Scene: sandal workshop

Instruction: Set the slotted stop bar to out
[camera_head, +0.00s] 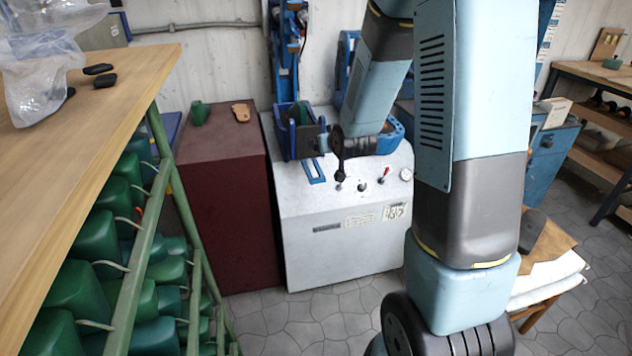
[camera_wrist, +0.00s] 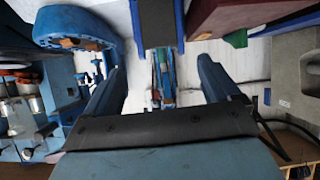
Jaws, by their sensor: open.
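A blue bar with a long slot (camera_head: 315,171), which looks like the stop bar, lies on the sloping top of the grey machine (camera_head: 335,199), left of the knobs. A blue column shows beyond the gap. I cannot make out the slotted bar in the wrist view.
A maroon cabinet (camera_head: 228,200) adjoins the machine's left. A wooden bench (camera_head: 90,130) with green lasts below fills the left. Floor in front is clear.

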